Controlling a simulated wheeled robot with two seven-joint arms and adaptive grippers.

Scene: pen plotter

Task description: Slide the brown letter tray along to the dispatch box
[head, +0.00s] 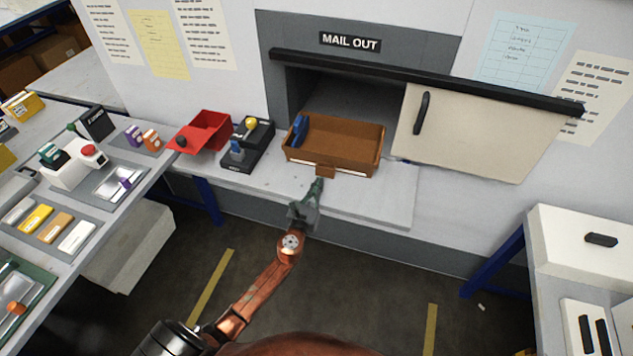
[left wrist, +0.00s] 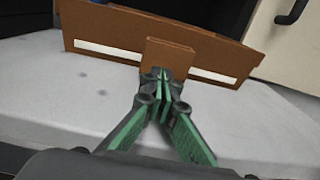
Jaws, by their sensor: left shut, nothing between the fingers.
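The brown letter tray (head: 352,137) sits on the grey ledge in front of the open hatch under the MAIL OUT sign. A blue object (head: 299,129) lies in its left end. A brown tab (head: 326,171) sticks out from its front wall. My left gripper (head: 318,184) is shut and empty, its tips at the tab. In the left wrist view the shut green fingertips (left wrist: 163,76) are close against or just under the tab (left wrist: 168,56); I cannot tell if they touch. No thing is marked as the dispatch box. My right gripper is not in view.
A red open bin (head: 205,133) and a black holder (head: 247,145) with yellow and blue items stand left of the tray. The cream hatch door (head: 470,130) is slid to the right behind a black rail. The ledge (head: 393,195) is bare to the tray's right.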

